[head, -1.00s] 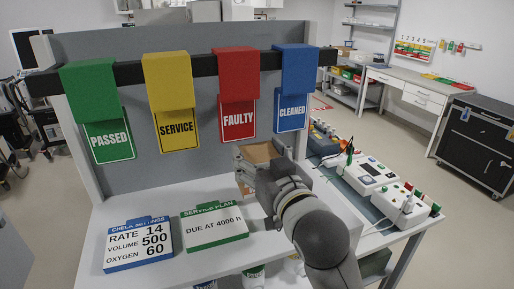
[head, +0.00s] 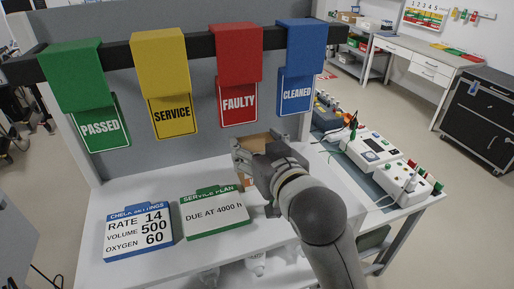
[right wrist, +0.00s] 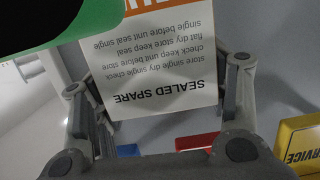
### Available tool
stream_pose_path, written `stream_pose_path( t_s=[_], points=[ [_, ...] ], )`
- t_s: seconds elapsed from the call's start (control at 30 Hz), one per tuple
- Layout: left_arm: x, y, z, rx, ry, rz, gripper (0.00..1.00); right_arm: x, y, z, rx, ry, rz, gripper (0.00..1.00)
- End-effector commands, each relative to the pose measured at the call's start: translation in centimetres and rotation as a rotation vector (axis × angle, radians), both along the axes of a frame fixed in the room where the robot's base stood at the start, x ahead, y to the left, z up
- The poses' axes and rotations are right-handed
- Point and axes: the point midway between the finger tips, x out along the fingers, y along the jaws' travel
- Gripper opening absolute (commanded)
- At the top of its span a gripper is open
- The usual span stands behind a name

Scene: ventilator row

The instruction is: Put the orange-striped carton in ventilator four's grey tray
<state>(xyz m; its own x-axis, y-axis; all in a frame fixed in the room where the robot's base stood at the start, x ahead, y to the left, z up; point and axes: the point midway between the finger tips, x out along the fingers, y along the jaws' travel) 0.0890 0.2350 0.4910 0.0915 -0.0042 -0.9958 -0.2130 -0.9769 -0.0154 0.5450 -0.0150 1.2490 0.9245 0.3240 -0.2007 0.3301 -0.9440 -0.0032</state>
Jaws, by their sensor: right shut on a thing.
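My right gripper (head: 262,158) is shut on a carton (head: 259,142), which shows as brown cardboard and is mostly hidden behind the gripper in the head view. It is held above the right part of the white bench, in front of the grey panel. In the right wrist view the carton (right wrist: 150,60) shows a white face with upside-down "SEALED SPARE" print and an orange band at the top edge. The gripper's fingers (right wrist: 155,110) stand on either side of it. My left gripper is not in view. No grey tray or ventilator four can be made out.
A rail carries green PASSED (head: 100,128), yellow SERVICE (head: 172,115), red FAULTY (head: 238,100) and blue CLEANED (head: 297,90) tags. Two cards (head: 138,233) (head: 214,212) stand on the white bench (head: 95,215). Test devices (head: 370,150) stand at right.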

Motion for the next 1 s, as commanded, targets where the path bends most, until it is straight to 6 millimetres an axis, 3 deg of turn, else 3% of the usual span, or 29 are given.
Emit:
stream_pose_path(
  t_s=[0.27,0.3,0.47,1.0],
  points=[
    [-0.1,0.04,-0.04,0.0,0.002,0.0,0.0,0.0,-0.01,-0.25,0.0,0.0,0.0,0.4],
    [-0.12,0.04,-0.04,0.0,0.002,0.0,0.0,0.01,-0.01,-0.32,0.0,0.0,0.0,0.68],
    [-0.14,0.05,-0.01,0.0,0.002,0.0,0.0,0.02,0.0,-0.25,0.0,0.0,0.0,0.88],
    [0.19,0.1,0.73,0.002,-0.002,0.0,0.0,0.38,-0.03,0.47,-0.001,0.001,0.001,0.88]
  ],
)
